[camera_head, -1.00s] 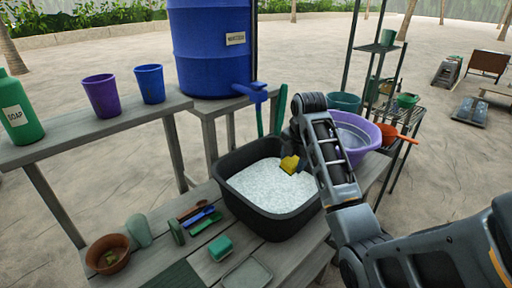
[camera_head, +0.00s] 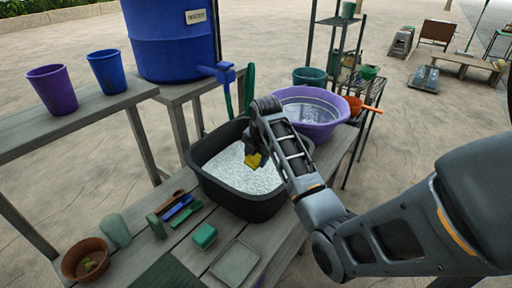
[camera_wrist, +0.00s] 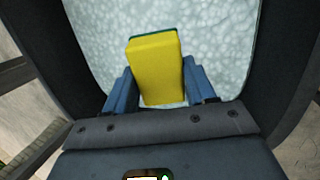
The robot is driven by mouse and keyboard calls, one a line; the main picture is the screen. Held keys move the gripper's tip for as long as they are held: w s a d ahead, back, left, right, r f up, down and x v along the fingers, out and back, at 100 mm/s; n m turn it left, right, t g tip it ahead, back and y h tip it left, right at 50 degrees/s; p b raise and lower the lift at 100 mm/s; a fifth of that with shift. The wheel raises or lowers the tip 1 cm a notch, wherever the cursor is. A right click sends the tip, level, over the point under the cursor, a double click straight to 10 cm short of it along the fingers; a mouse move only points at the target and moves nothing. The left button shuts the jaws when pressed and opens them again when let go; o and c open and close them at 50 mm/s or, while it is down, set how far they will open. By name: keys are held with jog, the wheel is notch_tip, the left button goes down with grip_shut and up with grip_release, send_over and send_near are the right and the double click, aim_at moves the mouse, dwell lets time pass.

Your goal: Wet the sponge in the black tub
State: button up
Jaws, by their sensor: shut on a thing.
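The sponge (camera_wrist: 155,70) is yellow with a dark green layer along its far edge. My gripper (camera_wrist: 155,88) is shut on it, with a blue finger at each side in the wrist view. In the head view the yellow sponge (camera_head: 253,160) shows at the end of my arm, over the black tub (camera_head: 247,204). The tub holds white foamy water (camera_head: 236,172), which fills the background behind the sponge in the wrist view. Whether the sponge touches the foam I cannot tell. My arm hides the tub's right part.
A purple basin (camera_head: 318,126) with water stands right behind the tub. A blue barrel (camera_head: 172,40) with a tap (camera_head: 222,72) is behind at left. Brushes (camera_head: 180,207), a green block (camera_head: 204,236), a tray (camera_head: 235,263) and a brown bowl (camera_head: 86,262) lie in front-left.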

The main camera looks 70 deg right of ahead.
notch_tip(320, 180, down, 10)
jog(key=b, duration=0.6)
jog(key=shift+r, duration=0.15)
dwell(0.7)
notch_tip(320, 180, up, 6)
jog(key=p, duration=0.6)
jog(key=shift+r, duration=5.25)
